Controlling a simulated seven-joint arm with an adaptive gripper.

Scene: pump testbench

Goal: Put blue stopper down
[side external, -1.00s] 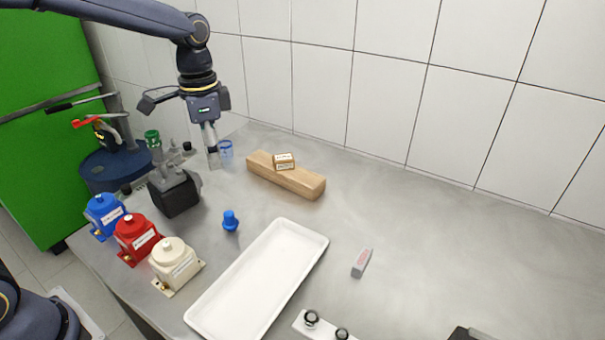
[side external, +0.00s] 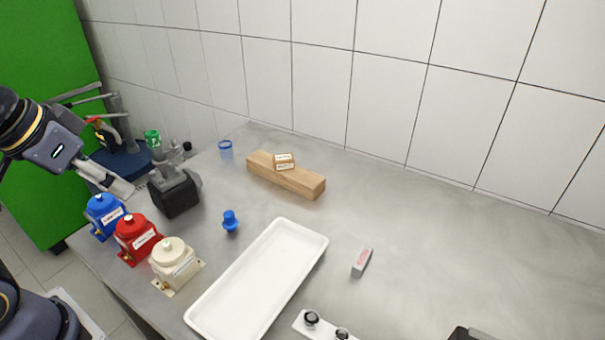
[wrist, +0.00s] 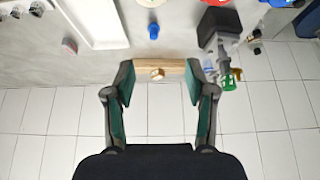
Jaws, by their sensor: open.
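The blue stopper (side external: 230,221) stands on the grey table, left of the white tray and right of the red and cream housings. It also shows near the top middle of the wrist view (wrist: 153,31). My gripper (side external: 122,190) is at the left of the side view, tilted, above and behind the blue housing. In the wrist view my gripper (wrist: 160,82) has its two fingers spread wide with nothing held between them. The stopper is clear of the fingers.
Blue (side external: 104,216), red (side external: 138,240) and cream (side external: 175,264) housings line the left edge. A black pump (side external: 174,194) with a green cap stands behind them. A white tray (side external: 318,243), wooden beam (side external: 300,181) and blue cup (side external: 225,150) share the table. The right side is largely clear.

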